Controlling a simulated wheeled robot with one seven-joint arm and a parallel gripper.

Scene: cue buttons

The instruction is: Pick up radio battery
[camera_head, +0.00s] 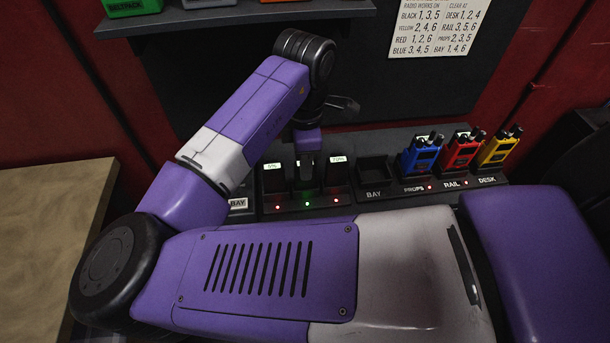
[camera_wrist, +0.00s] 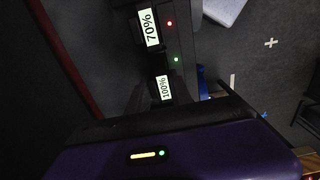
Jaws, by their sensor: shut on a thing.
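My gripper (camera_head: 307,155) points down over the charger dock in the head view, shut on the middle radio battery (camera_head: 308,172). That dark battery shows its 100% label in the wrist view (camera_wrist: 163,88). It stands upright in line with its slot; whether its base is clear of the slot cannot be told. A left battery (camera_head: 275,181) and a right battery (camera_head: 337,176) stand on either side. The right one reads 70% in the wrist view (camera_wrist: 151,28). The charger dock (camera_head: 290,207) has a green light at the middle slot and red lights at the outer two.
Right of the charger is an empty BAY holder (camera_head: 374,170), then blue (camera_head: 420,154), red (camera_head: 461,151) and yellow (camera_head: 499,149) radios in holders. A shelf (camera_head: 235,18) and a notice (camera_head: 456,26) are above. A wooden top (camera_head: 50,225) is at left.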

